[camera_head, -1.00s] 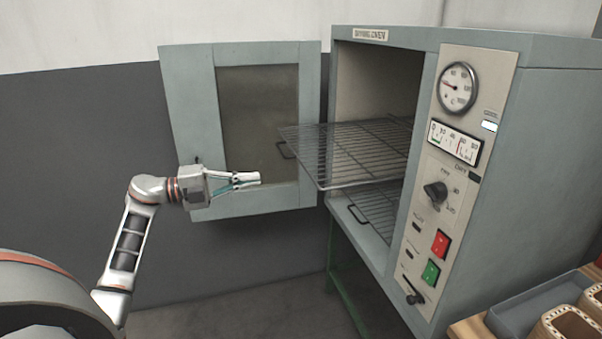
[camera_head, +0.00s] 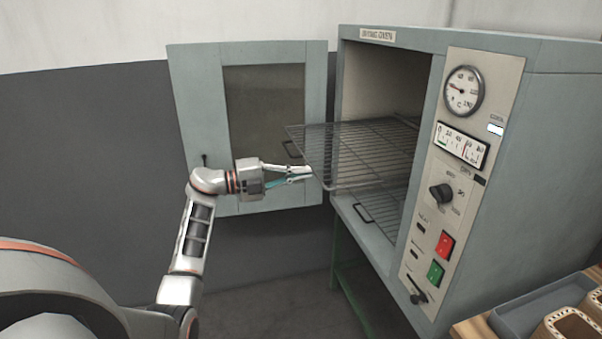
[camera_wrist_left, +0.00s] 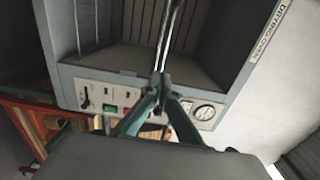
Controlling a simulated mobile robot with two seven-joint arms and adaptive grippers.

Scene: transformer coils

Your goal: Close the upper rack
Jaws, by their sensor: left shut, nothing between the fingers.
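The upper rack (camera_head: 365,150) is a wire shelf that sticks out of the oven's open front. It has a dark handle at its outer edge. The lower rack (camera_head: 383,208) sits inside the oven below it. My left gripper (camera_head: 309,174) is shut and empty, with its fingertips at or very near the upper rack's outer front edge; I cannot tell if they touch. In the left wrist view the shut fingers (camera_wrist_left: 160,78) point at the oven opening, and rack wires run through the upper middle. My right gripper is not in view.
The drying oven (camera_head: 530,130) has its door (camera_head: 190,130) swung open to the left, behind my left arm. A control panel (camera_head: 455,190) is at the right of the opening. A grey tray (camera_head: 530,305) and brown coil parts (camera_head: 567,325) are at the lower right.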

